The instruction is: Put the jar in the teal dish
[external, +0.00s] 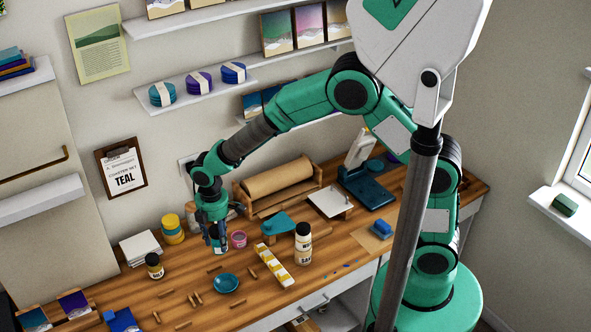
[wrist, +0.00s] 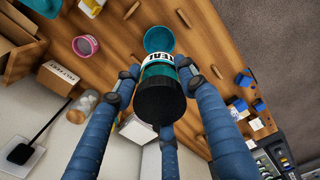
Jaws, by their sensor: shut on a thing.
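My gripper (external: 216,243) points down over the worktable, behind the teal dish. In the wrist view its blue fingers (wrist: 150,95) are shut on the jar (wrist: 160,88), which has a black lid, a teal body and a white label reading TEAL. The jar is held above the table; in the external view it is mostly hidden by the fingers. The teal dish (external: 226,284) is a small round bowl on the wooden table, in front of my gripper. It also shows in the wrist view (wrist: 159,38), beyond the jar, and looks empty.
A pink tub (external: 238,240) stands close to the right of my gripper. A small dark jar (external: 154,266) stands at the left, a white bottle with a black cap (external: 303,244) at the right. A yellow-and-white strip (external: 271,265) and several short wooden sticks lie around the dish.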

